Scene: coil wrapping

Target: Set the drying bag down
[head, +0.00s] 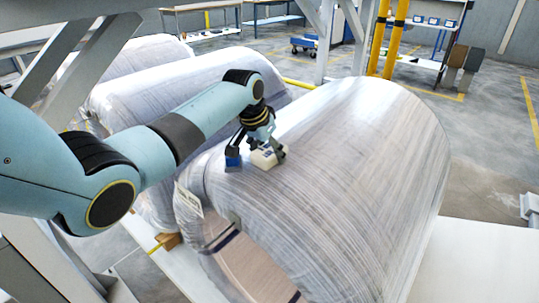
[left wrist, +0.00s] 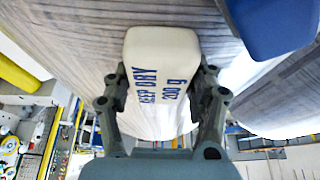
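The drying bag (left wrist: 158,50) is a white, rounded pouch printed "KEEP DRY 200 g" in blue. In the head view the bag (head: 266,157) is at the upper left part of the large wrapped coil (head: 345,150). My left gripper (head: 262,143) has its fingers on both sides of the bag; in the left wrist view the gripper (left wrist: 160,88) appears shut on it. I cannot tell whether the bag touches the film on the coil. My right gripper is not in view.
A blue block (head: 232,157) is close to the left of the bag, and a blue thing (left wrist: 268,25) shows in the left wrist view. More wrapped coils (head: 190,85) lie behind. Yellow posts (head: 390,40) stand at the back. The coil's right side is clear.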

